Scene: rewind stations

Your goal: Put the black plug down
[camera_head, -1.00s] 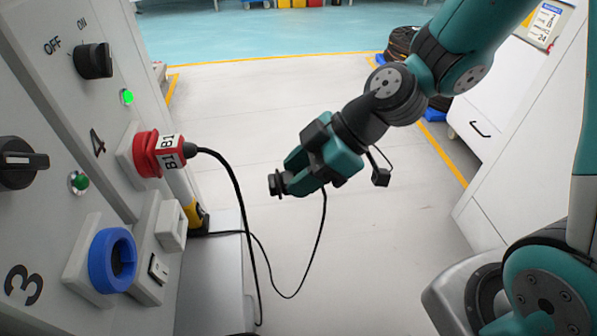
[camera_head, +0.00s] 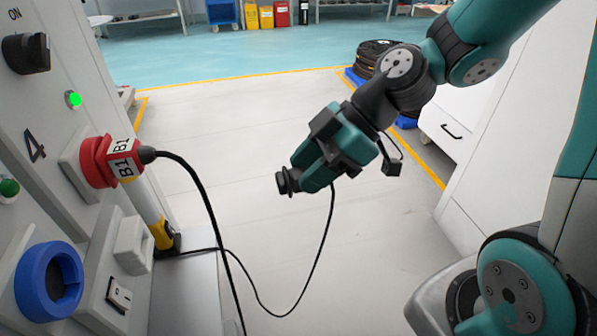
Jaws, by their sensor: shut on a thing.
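My gripper (camera_head: 305,172) is in the middle of the head view, pointing left and a little down. It is shut on the black plug (camera_head: 284,182), whose round dark end sticks out past the fingers. A thin black cable (camera_head: 322,240) hangs below the gripper and curves down to the left towards the panel's foot. The plug is held in the air, apart from the panel; most of its body is hidden by the fingers.
At left a grey panel holds a red B1 connector (camera_head: 112,160) with a thick black cable (camera_head: 198,185), a blue round socket (camera_head: 48,281) and a dark knob (camera_head: 27,53). White cabinets stand at right, with a black cable coil (camera_head: 375,55) behind. The pale floor (camera_head: 230,120) is clear.

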